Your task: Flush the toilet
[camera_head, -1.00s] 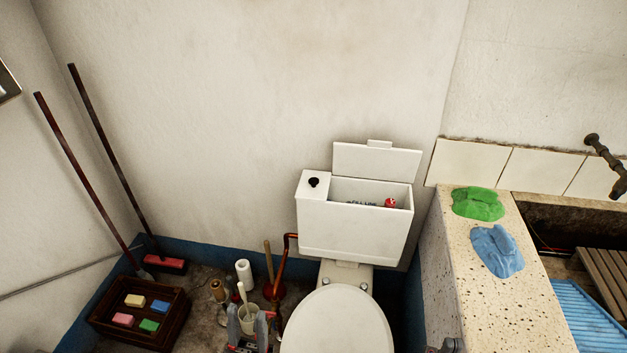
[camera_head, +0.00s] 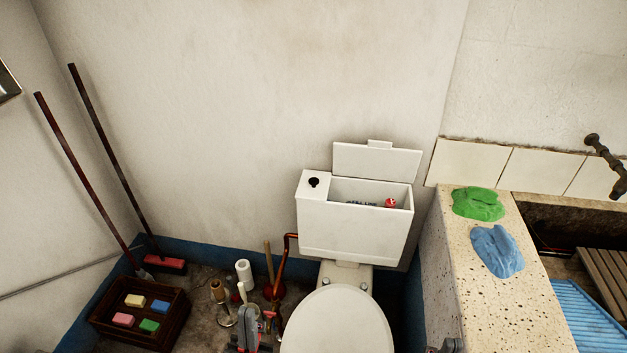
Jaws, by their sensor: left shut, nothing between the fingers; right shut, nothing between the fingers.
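The white toilet has a closed lid (camera_head: 337,325) and a cistern (camera_head: 352,236) against the wall. The cistern's cover (camera_head: 376,163) stands raised at the back, so the inside shows, with a red part in it. A black round flush button (camera_head: 314,182) is on the cistern's top left. My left gripper (camera_head: 253,318) is shut and empty, low at the left of the toilet bowl, in front of a brush holder and well below the button. My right gripper (camera_head: 447,345) is only partly in view at the bottom edge, right of the toilet; it is shut and empty.
A plunger (camera_head: 268,262), a paper roll (camera_head: 245,274) and an orange pipe (camera_head: 283,265) stand left of the toilet. A wooden crate (camera_head: 142,337) holds sponges. The stone washtrough (camera_head: 465,290) with green and blue cloths stands close at the right. The wall above the cistern is clear.

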